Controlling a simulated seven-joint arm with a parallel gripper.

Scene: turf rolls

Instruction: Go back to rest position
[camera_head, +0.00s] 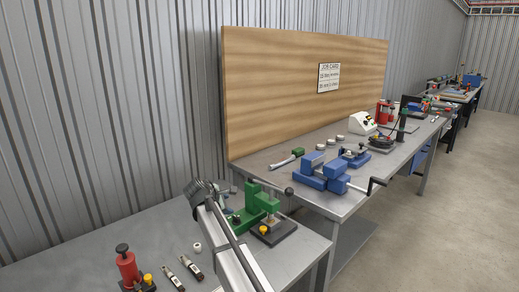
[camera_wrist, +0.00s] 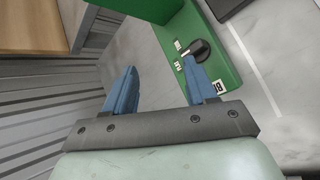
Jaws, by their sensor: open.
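My gripper (camera_wrist: 160,64) is open in the wrist view, its two blue fingers apart with nothing between them. Its right finger overlaps a green machine housing (camera_wrist: 222,70) beside a black knob (camera_wrist: 200,49); I cannot tell whether they touch. In the head view, my arm (camera_head: 232,240) reaches up from the bottom edge to just left of the green press (camera_head: 262,197) on the near bench. The gripper is mostly hidden behind the arm there.
The near metal bench (camera_head: 90,228) also holds a red tool (camera_head: 128,268), small cylindrical parts (camera_head: 190,266) and a white ring (camera_head: 197,247). The far bench (camera_head: 300,197) carries a blue vise (camera_head: 322,176). A wooden board (camera_head: 290,90) stands behind; bare benchtop lies at the left.

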